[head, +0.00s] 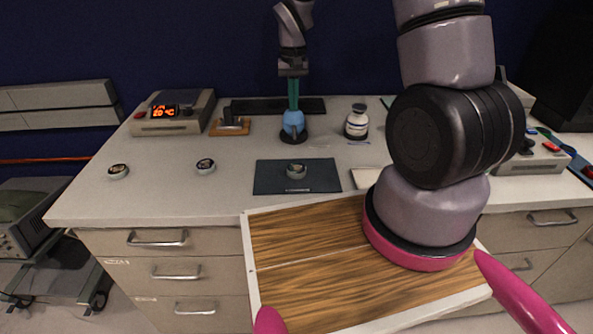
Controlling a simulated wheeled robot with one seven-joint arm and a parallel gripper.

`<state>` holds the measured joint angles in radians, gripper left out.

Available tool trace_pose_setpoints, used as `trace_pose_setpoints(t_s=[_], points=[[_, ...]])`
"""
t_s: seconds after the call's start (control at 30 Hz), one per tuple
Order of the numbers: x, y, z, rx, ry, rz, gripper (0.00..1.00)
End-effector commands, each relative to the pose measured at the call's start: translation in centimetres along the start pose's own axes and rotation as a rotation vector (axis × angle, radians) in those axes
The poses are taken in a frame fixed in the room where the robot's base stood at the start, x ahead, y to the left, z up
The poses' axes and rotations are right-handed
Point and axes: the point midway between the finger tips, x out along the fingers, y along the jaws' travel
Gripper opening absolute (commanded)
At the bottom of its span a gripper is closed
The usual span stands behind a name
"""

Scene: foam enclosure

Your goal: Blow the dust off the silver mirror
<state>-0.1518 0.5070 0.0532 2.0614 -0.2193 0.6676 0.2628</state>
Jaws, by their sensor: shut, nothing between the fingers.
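My gripper (293,106) points straight down near the back of the bench, its teal fingers together in one narrow strip. The fingertips are at the top of a blue bulb-like blower (293,122) on a dark round base; I cannot tell whether they touch it. Three small round pieces could be mirrors: one on the dark mat (262,179) at front centre (296,171), one left of the mat (205,166) and one at far left (118,171). They are too small for me to tell which is silver or to see dust.
A box with an orange display (173,112), a wooden block with a dark piece (230,126) and a white jar (356,122) stand at the back. A pale flat pad (367,177) lies right of the mat. My arm hides part of the right side.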

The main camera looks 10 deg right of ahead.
Motion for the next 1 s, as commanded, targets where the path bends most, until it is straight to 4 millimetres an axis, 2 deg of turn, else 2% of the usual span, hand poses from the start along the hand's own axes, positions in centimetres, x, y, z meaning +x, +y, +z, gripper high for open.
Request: trace_pose_setpoints(t_s=[0.3,0.5,0.67,1.0], points=[[1.7,0.0,0.0,0.0,-0.001,0.0,0.0],[1.5,0.0,0.0,0.0,0.0,0.0,0.0],[1.2,0.0,0.0,0.0,0.001,0.0,0.0],[-0.8,0.0,-0.1,0.0,0.002,-0.001,0.0]])
